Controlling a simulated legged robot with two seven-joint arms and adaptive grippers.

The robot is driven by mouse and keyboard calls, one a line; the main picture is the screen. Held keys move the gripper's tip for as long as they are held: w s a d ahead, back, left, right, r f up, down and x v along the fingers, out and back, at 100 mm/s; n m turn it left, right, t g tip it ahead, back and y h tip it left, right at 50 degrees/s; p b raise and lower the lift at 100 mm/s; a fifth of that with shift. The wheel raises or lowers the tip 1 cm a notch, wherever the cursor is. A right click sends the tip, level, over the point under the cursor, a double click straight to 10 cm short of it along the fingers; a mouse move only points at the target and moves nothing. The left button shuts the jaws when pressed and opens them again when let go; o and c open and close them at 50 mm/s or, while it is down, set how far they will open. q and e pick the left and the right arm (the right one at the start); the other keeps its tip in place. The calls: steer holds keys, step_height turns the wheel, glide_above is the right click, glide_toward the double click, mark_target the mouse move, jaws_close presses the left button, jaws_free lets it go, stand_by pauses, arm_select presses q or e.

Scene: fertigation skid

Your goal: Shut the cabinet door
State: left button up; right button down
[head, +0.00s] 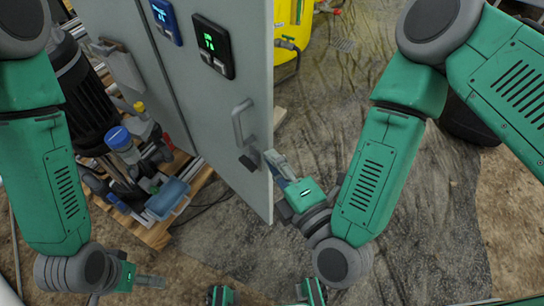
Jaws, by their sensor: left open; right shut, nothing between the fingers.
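The grey cabinet door (205,85) stands out from the cabinet at an angle, its free edge towards the middle of the head view. It carries a bar handle (240,125) with a dark latch piece below it, and a black display with green digits (213,46). My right gripper (273,160) is shut and empty at the door's free edge, just right of the handle's lower end; I cannot tell whether it touches the door. My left gripper (150,282) is open at the lower left, well away from the door.
A pump with a blue cap (118,137) and piping stands on a wooden pallet (157,235) left of the door. A yellow container (290,25) stands behind the door's free edge. The wet dark floor (335,110) right of the door is mostly clear.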

mark_target(252, 129)
steer(key=b+x, duration=0.1)
steer(key=x, duration=0.7)
steer(key=shift+w+a+r, duration=0.1)
steer(key=shift+w+r, duration=0.1)
steer(key=shift+w, duration=0.05)
